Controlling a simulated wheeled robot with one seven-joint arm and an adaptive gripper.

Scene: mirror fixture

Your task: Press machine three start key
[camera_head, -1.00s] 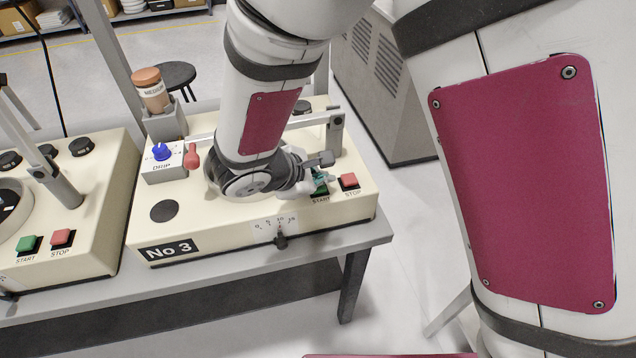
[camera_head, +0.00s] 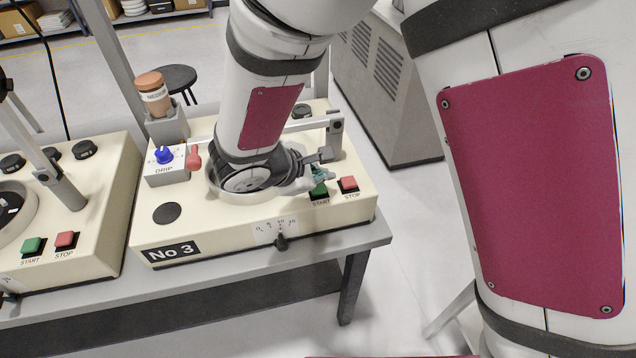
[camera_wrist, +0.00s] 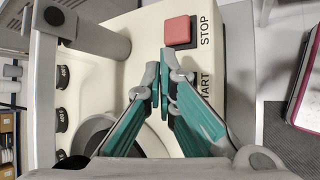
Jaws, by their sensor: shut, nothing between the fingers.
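The cream machine labelled No 3 (camera_head: 215,228) stands on a grey bench. Its green start key (camera_head: 319,191) is at the front right, left of the red stop key (camera_head: 348,184). My gripper (camera_head: 323,174) is shut and empty, its teal fingers just above and behind the start key in the head view. In the wrist view, the closed fingers (camera_wrist: 165,80) point toward the stop key (camera_wrist: 179,31) and hide the start key; part of the START lettering shows beside them. I cannot tell whether the fingertips touch anything.
A grey clamp post (camera_head: 335,136) stands on the machine behind my gripper. A blue drip knob (camera_head: 164,155) and an orange-capped bottle (camera_head: 152,93) are at its left. A similar machine (camera_head: 98,215) stands to the left.

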